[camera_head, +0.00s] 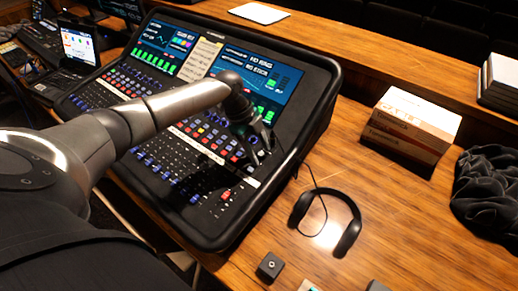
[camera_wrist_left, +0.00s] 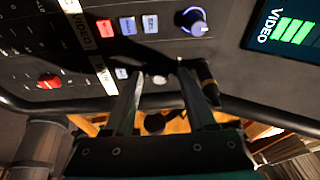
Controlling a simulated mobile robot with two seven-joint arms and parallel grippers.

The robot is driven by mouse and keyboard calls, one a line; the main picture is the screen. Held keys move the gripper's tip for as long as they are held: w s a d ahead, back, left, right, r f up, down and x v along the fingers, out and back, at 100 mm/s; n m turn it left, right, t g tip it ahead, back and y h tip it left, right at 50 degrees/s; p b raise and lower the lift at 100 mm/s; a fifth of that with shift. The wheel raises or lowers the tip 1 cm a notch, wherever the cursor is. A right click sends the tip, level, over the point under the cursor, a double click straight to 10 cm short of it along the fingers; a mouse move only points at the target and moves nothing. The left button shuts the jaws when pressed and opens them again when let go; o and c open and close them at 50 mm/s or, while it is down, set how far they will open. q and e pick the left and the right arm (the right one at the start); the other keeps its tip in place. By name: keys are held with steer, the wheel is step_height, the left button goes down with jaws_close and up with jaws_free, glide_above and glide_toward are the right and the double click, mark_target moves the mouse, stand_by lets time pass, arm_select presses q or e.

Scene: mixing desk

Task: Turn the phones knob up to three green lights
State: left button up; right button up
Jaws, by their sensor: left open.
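The mixing desk (camera_head: 215,215) fills the middle of the head view. My left gripper (camera_head: 259,153) is over its right-hand part, with its fingers pointing down at the panel. In the left wrist view the gripper (camera_wrist_left: 157,76) is open, with nothing held between its fingers. A blue-ringed knob (camera_wrist_left: 196,22) sits beyond the fingertips, apart from them. A small screen (camera_wrist_left: 290,30) beside it reads VIDEO and shows three green bars. A small round light-coloured part (camera_wrist_left: 159,79) shows between the fingers. I cannot read a phones label, so which knob it is stays unclear.
Headphones (camera_head: 347,232) lie on the wooden table right of the desk, their cable running to it. A small dark box (camera_head: 270,265) is near the front. A white and orange box (camera_head: 412,120) and dark cloth (camera_head: 487,190) are farther right. A red knob (camera_wrist_left: 48,81) is on the panel.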

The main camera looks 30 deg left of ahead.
arm_select(q)
steer(key=shift+r, duration=0.1)
steer(key=v, duration=1.5)
steer(key=shift+p, duration=0.35)
steer(key=shift+s, duration=0.1)
